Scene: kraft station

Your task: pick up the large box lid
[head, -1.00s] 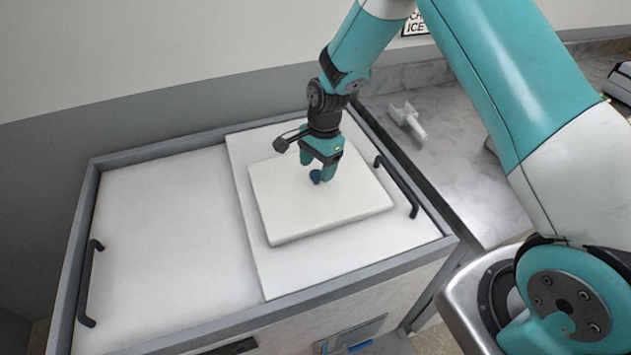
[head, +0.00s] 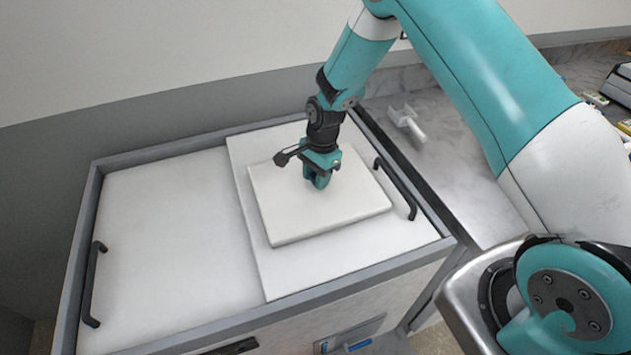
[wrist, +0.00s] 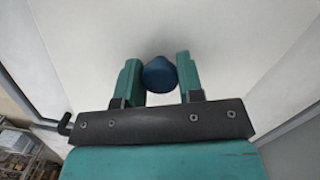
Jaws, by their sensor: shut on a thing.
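The large box lid (head: 330,210) is a thick white slab with a blue knob (wrist: 160,72) on top. In the head view it lies flat on the right-hand white panel of a grey-framed chest. My gripper (head: 318,182) points down at the middle of the lid. It is shut on the blue knob, with one teal finger on each side in the wrist view (wrist: 159,64). The lid's white top fills much of the wrist view. In the head view the fingers mostly hide the knob.
The chest's left white panel (head: 170,240) is bare. Black handles stand at the left (head: 92,285) and right (head: 396,188). A white scoop (head: 408,122) lies on the marble counter (head: 455,165) at the right. A grey wall is behind the chest.

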